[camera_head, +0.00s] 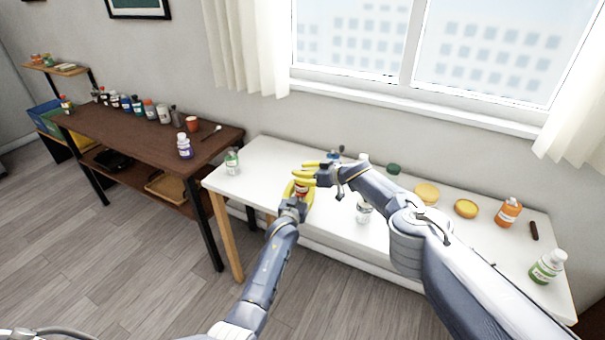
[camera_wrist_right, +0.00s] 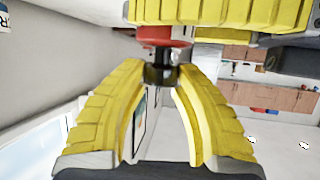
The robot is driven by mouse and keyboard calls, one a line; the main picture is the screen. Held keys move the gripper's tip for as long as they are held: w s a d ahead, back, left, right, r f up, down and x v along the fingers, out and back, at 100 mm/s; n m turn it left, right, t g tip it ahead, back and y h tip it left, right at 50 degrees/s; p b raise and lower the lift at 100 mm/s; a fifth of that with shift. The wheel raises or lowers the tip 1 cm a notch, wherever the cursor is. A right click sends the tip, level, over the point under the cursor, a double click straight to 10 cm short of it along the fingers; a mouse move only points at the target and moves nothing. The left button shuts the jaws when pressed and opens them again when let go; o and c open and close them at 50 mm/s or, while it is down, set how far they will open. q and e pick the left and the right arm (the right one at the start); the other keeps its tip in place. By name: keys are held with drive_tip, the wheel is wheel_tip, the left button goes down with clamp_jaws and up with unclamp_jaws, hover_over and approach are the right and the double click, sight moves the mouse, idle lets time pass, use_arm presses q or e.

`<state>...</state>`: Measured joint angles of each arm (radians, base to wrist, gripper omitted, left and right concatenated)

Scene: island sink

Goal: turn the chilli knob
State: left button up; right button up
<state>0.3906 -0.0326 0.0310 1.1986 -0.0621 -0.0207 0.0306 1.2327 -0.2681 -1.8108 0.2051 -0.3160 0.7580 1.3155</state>
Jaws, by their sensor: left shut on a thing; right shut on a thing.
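The chilli container shows as a small red and white body (camera_head: 301,190) above the left part of the white table. My left gripper (camera_head: 300,196), with yellow fingers, is shut around this body and hides most of it. My right gripper (camera_head: 308,174) comes over from the right, just above the left one, and is shut on the top. In the right wrist view, the dark chilli knob (camera_wrist_right: 161,73) sits between the yellow fingertips, beside a red collar (camera_wrist_right: 165,36). My left gripper's yellow fingers (camera_wrist_right: 220,12) show along the top of that view.
The white table (camera_head: 262,160) holds a green-labelled bottle (camera_head: 232,161), a glass jar (camera_head: 363,212), yellow round lids (camera_head: 426,193), an orange bottle (camera_head: 508,212) and a green-labelled white bottle (camera_head: 547,267). A brown table (camera_head: 130,135) with several bottles stands at left.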

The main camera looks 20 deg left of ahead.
drive_tip(key=shift+o, duration=0.2)
drive_tip(key=shift+w+f+m+t, duration=0.15)
drive_tip(key=shift+f+m+t, duration=0.05)
drive_tip(key=shift+m+t, duration=0.2)
drive_tip(key=shift+r+m+t+h, duration=0.15)
drive_tip(key=shift+m+t+h, duration=0.55)
drive_tip(key=shift+m+t, duration=0.3)
drive_tip(key=shift+t, duration=0.3)
drive_tip(key=shift+m+t+h, duration=1)
drive_tip(key=shift+m, duration=0.2)
drive_tip(key=shift+c, duration=0.2)
drive_tip(key=o, duration=1.2)
drive_tip(key=shift+s+d, duration=0.1)
drive_tip(key=shift+s, duration=0.1)
